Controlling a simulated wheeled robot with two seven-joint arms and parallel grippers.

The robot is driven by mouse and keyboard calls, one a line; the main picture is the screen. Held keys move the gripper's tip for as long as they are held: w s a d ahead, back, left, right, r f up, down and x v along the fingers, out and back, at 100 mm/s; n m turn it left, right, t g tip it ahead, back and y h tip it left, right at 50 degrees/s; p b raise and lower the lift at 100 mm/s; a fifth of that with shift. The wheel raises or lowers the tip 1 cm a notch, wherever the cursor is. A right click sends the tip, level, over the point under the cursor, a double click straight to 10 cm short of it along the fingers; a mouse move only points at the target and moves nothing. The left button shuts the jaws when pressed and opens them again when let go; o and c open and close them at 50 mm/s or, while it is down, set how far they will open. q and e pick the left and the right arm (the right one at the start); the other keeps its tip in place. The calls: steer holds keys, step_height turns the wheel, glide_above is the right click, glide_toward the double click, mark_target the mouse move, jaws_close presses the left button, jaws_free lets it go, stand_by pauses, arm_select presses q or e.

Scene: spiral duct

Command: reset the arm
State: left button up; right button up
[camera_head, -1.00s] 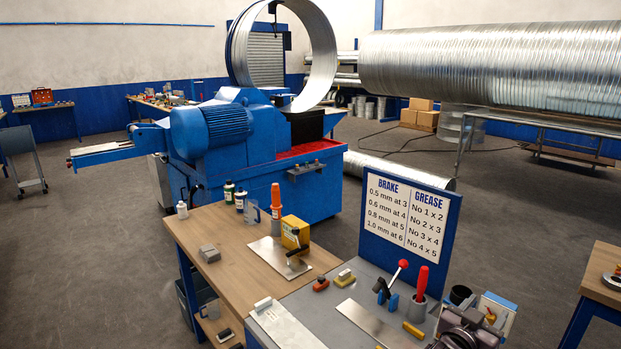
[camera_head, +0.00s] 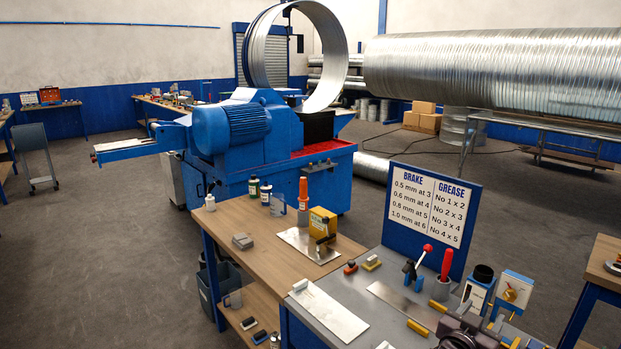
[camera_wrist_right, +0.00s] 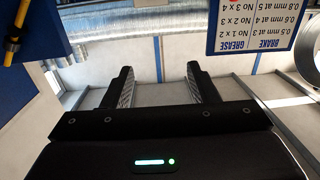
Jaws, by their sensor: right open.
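My right gripper (camera_wrist_right: 160,68) shows in the right wrist view with its two black fingers apart and nothing between them. Its body fills the bottom of that view. A blue-framed brake and grease sign (camera_wrist_right: 262,28) appears upside down at that view's upper right, beyond the fingers. In the head view the same sign (camera_head: 428,208) stands upright at the back of the grey bench. My left gripper is in neither view.
The grey bench (camera_head: 322,335) holds metal sheets, a red-handled tool (camera_head: 446,264) in a cup and several small items. A wooden bench (camera_head: 262,238) adjoins it. A blue machine (camera_head: 240,135) with a big duct ring stands behind. Open floor (camera_head: 110,260) lies at left.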

steer(key=s+a+f+n+g+y, duration=0.2)
steer(key=s+a+f+n+y, duration=0.4)
steer(key=s+a+f+y, duration=0.3)
steer(key=s+a+f+n+g+y, duration=0.1)
steer(key=s+a+n+g+y, duration=0.2)
steer(key=s, duration=0.7)
steer(key=s+a+f+n+g+y, duration=0.1)
steer(key=s+a+n+g, duration=0.2)
steer(key=s, duration=0.7)
step_height(320, 180, down, 36)
steer(key=s+a+g+b, duration=0.1)
steer(key=g+b, duration=0.1)
steer(key=b, duration=0.4)
arm_select(q)
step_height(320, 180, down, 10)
steer(key=b, duration=0.4)
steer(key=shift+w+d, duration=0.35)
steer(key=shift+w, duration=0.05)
arm_select(e)
steer(key=s+d+f+g, duration=0.1)
steer(key=s+d+f, duration=0.2)
steer(key=s+f, duration=1.7)
step_height(320, 180, down, 2)
steer(key=shift+d+f, duration=0.15)
steer(key=shift+f, duration=0.1)
